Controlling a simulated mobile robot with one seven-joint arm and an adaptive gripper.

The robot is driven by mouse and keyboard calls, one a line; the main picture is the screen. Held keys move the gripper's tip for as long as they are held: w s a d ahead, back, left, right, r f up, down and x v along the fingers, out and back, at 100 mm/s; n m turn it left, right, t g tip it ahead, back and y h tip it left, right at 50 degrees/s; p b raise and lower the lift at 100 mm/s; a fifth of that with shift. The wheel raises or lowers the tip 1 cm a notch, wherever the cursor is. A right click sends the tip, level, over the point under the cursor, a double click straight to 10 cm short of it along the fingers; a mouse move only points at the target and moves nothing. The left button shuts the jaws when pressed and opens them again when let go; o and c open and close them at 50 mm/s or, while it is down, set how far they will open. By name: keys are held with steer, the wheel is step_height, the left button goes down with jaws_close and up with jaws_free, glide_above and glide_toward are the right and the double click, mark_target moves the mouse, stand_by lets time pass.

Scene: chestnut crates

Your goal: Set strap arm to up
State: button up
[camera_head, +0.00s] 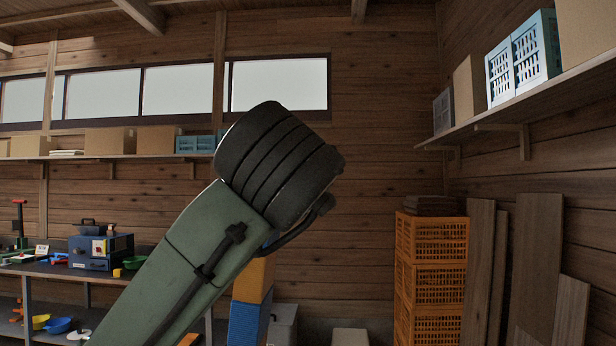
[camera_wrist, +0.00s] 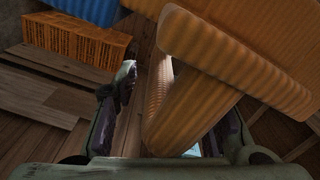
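I cannot pick out the strap arm with certainty in either view. A blue box-shaped device (camera_head: 100,252) with a dark handle on top stands on the bench at the left in the head view; its details are too small to tell. My gripper (camera_wrist: 170,105) shows in the wrist view with its fingers apart. A ribbed orange-yellow body (camera_wrist: 187,105) fills the space before the wrist camera and partly hides the right finger. I see a gap between it and the left finger. In the head view my gripper is out of sight, and my green arm crosses the middle.
Orange crates (camera_head: 431,275) are stacked at the right, beside leaning planks (camera_head: 537,260). An orange-yellow box (camera_head: 253,281) on a blue one (camera_head: 248,322) stands behind my arm. The bench (camera_head: 60,273) also carries bowls and small tools. A shelf (camera_head: 545,98) runs along the right wall.

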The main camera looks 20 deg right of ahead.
steer(key=v, duration=1.2)
steer(key=shift+a, duration=0.1)
